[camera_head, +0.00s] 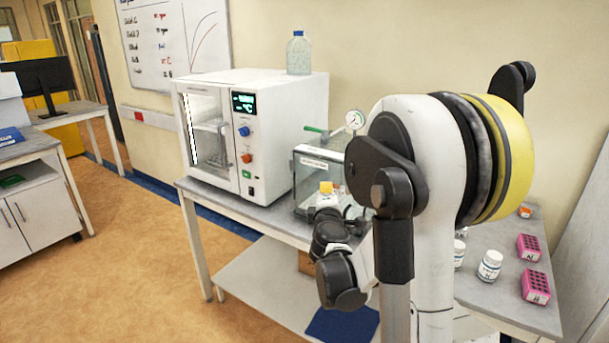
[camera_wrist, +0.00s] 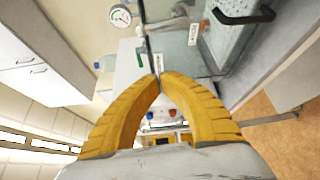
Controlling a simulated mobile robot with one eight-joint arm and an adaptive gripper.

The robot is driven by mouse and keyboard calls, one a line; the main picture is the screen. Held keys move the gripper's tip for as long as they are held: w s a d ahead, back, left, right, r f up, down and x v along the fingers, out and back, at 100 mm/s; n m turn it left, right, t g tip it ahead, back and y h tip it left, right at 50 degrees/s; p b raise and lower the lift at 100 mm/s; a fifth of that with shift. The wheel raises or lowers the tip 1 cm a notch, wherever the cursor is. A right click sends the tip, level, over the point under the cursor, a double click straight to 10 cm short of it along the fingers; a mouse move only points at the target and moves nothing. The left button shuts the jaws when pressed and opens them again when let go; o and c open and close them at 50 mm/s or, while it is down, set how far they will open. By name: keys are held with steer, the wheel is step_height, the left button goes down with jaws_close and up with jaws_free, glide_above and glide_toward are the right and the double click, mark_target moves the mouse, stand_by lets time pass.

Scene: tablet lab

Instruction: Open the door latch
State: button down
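A clear-walled box (camera_head: 308,180) with a labelled front stands on the bench right of the white oven (camera_head: 262,150). Its wall and label also show in the wrist view (camera_wrist: 193,34), with a black bar handle (camera_wrist: 243,17) at the upper right. My gripper (camera_wrist: 160,76) has yellow fingers that meet at their tips. In the head view the gripper (camera_head: 326,187) is at the box's front. A thin dark edge runs to the fingertips in the wrist view; I cannot tell if they touch it. I cannot make out a latch; my arm hides part of the box.
A round gauge (camera_head: 354,120) and a green-handled valve (camera_head: 325,131) are on top of the box. A clear bottle (camera_head: 299,53) stands on the oven. White jars (camera_head: 490,265) and pink racks (camera_head: 535,286) are at the bench's right. The floor at left is clear.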

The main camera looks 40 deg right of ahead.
mark_target(338, 177)
steer(key=w+d+b, duration=0.1)
steer(key=d, duration=0.1)
steer(key=w+d+b, duration=0.1)
steer(key=w+d, duration=0.1)
steer(key=d, duration=0.1)
steer(key=w+d+b, duration=0.1)
steer(key=d, duration=0.2)
steer(key=shift+w+d+f, duration=0.1)
steer(key=shift+w+d, duration=0.05)
steer(key=shift+w, duration=0.2)
